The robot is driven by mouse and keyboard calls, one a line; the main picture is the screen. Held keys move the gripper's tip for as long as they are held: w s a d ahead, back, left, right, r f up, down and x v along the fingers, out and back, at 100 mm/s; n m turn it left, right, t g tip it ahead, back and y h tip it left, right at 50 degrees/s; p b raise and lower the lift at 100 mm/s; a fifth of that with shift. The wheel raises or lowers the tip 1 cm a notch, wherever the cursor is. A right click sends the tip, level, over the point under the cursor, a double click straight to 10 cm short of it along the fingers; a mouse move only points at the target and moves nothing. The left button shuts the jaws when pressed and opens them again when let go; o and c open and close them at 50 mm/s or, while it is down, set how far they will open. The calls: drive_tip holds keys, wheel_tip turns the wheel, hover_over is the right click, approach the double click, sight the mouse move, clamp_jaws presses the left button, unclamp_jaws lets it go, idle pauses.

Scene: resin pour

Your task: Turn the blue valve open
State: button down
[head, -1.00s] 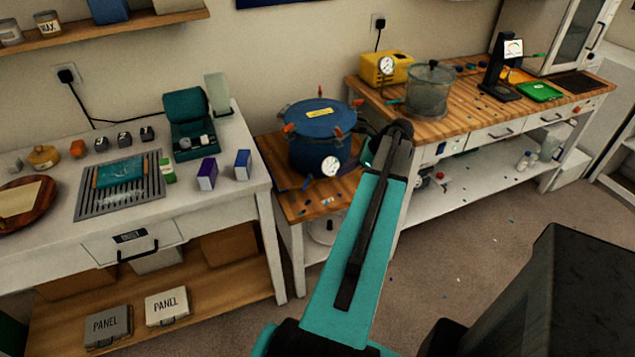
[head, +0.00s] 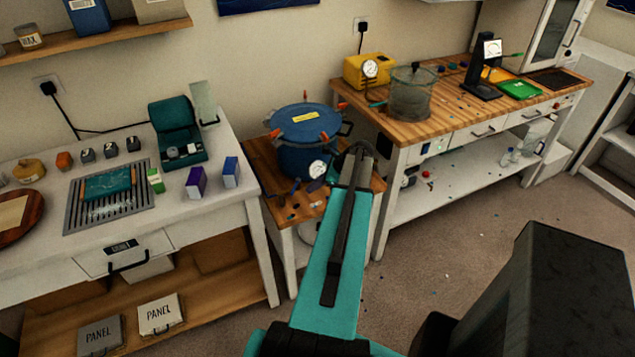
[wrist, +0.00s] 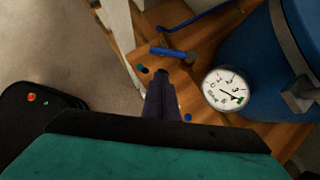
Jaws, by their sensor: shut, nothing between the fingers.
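A blue pressure pot (head: 300,158) with a lid and orange clamps stands on a low wooden stand. Its white dial gauge (head: 318,169) faces outward and also shows in the wrist view (wrist: 226,89). A blue lever (wrist: 173,53), which looks like the valve handle, lies across just beyond my fingertips in the wrist view. A blue hose or bar shows above it. My gripper (wrist: 161,76) is shut and empty, its tips close to the lever and left of the gauge. I cannot tell whether they touch. In the head view the lever is small and unclear.
The wooden stand (head: 261,160) has small bits scattered on it. A white bench (head: 225,135) stands left, and a wood-topped bench (head: 420,131) with a yellow pump (head: 366,69) and glass chamber (head: 410,96) stands right.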

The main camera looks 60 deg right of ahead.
sight(295, 187)
drive_tip(key=shift+w+a+f+p, duration=0.15)
drive_tip(key=shift+w+f+p, duration=0.1)
drive_tip(key=shift+w, duration=0.45)
drive_tip(key=shift+w+a+f+p, duration=0.15)
drive_tip(key=shift+w+p, duration=0.15)
drive_tip(key=shift+w, duration=0.4)
drive_tip(key=shift+w+a+f+p, duration=0.15)
drive_tip(key=shift+w+f+p, duration=0.1)
drive_tip(key=shift+w, duration=0.45)
drive_tip(key=shift+s, duration=0.2)
